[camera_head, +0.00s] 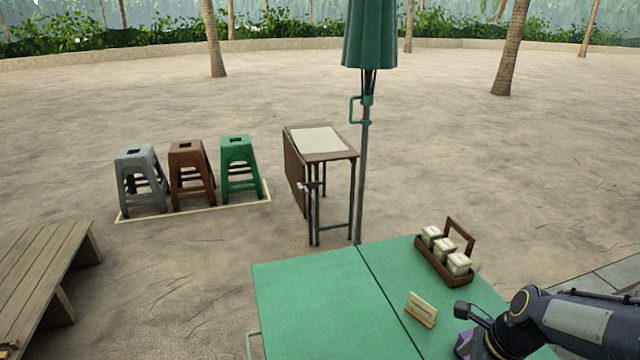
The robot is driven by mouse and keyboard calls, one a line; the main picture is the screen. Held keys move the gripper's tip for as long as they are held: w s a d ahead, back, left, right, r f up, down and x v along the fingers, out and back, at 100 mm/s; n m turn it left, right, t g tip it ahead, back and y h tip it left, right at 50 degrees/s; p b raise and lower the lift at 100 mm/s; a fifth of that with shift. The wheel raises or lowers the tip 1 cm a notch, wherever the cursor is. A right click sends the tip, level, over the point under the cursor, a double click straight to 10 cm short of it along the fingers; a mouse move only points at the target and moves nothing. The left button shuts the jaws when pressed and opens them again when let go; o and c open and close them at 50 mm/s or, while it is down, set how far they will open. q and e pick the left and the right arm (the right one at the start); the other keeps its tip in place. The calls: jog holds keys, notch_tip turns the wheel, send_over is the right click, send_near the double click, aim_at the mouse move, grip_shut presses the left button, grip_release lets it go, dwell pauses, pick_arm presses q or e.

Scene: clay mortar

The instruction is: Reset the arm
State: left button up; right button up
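My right arm comes in from the lower right. Its gripper (463,328) is above the right part of the green folding table (310,300), just right of a small wooden card holder (421,309). Its two dark fingers appear spread apart, with nothing seen between them. The lower finger is partly cut off from clear view near the bottom edge. My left gripper is not in view.
A brown caddy (446,258) with several pale-lidded jars stands on the green table. A closed green umbrella (369,40) and a small brown table (325,150) stand behind it. Grey, brown and green stools (240,165) and a wooden bench (40,265) are left. Open sand lies between.

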jog(key=s+a+r+n+t, duration=0.2)
jog(key=s+n, duration=0.4)
jog(key=n, duration=0.4)
jog(key=s+a+r+n+t, duration=0.2)
jog(key=s+a+r+n, duration=0.2)
jog(key=s+r+n, duration=0.3)
jog(key=n, duration=0.3)
jog(key=shift+s+n+y, duration=0.3)
jog(key=shift+s+a+n, duration=0.1)
jog(key=shift+s+n, duration=0.2)
jog(key=shift+n, duration=0.4)
jog(key=shift+c, duration=0.3)
